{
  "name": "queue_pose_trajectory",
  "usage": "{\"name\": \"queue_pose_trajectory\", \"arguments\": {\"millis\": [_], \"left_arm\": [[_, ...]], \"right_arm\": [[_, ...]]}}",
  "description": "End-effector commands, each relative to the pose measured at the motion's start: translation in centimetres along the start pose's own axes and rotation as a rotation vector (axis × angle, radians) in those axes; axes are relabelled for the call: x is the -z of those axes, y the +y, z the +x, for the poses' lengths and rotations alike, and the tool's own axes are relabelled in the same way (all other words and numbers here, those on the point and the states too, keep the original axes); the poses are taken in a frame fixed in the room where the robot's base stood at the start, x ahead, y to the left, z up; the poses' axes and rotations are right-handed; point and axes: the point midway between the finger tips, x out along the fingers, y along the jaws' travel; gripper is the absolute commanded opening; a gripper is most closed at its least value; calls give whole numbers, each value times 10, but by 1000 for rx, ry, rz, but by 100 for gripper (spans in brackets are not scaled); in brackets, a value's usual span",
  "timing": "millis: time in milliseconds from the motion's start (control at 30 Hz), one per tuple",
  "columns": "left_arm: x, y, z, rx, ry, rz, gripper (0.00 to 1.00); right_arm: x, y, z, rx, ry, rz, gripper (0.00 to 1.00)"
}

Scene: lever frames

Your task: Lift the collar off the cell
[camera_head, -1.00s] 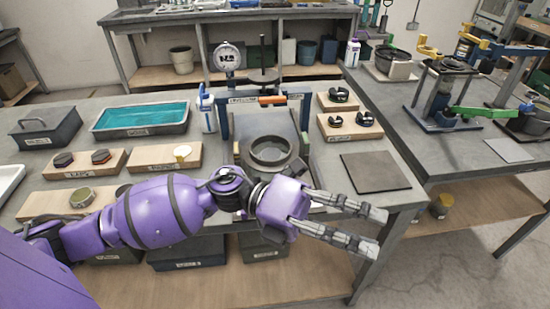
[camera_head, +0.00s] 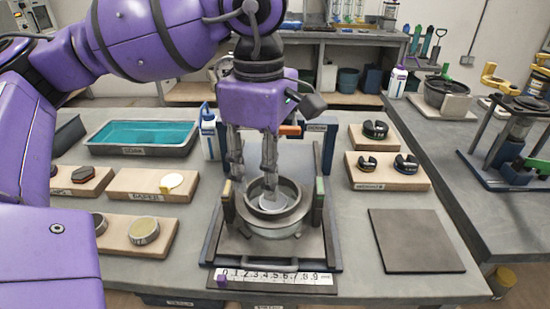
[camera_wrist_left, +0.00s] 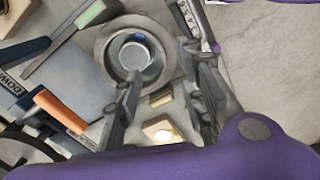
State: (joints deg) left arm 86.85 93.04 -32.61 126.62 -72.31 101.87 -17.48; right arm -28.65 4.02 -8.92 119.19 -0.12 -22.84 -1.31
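A grey metal ring, which looks like the collar (camera_head: 291,216), sits around a round grey cup, which looks like the cell (camera_head: 276,202), in the fixture at the table's middle. In the left wrist view the ring (camera_wrist_left: 104,52) surrounds the paler cup (camera_wrist_left: 134,57). My left gripper (camera_head: 254,186) points down above the ring's left and back part. Its fingers are apart with nothing between them. In the left wrist view the gripper (camera_wrist_left: 160,72) has one fingertip overlapping the ring and the other off to its right. I cannot tell whether it touches. My right gripper is not in view.
A ruler strip (camera_head: 280,280) lies along the fixture's front. Side rails with upright tabs (camera_head: 320,192) flank the ring. A dark flat plate (camera_head: 415,240) lies at right. Wooden blocks and a teal-filled tray (camera_head: 140,136) stand at left. A white bottle (camera_head: 208,135) stands behind.

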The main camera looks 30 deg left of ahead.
Motion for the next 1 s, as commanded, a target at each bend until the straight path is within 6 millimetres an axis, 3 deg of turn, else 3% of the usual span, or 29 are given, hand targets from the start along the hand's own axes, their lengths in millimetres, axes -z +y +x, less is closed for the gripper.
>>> {"name": "queue_pose_trajectory", "arguments": {"millis": [300,633,933,1000], "left_arm": [[3,0,27,-2,8,-1,37],[5,-3,72,-2,6,-1,37],[4,-3,78,-2,5,-1,37],[4,-3,78,-2,5,-1,29]], "right_arm": [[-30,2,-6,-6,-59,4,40],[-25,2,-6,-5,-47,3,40],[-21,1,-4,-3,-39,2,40],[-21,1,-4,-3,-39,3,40]]}}
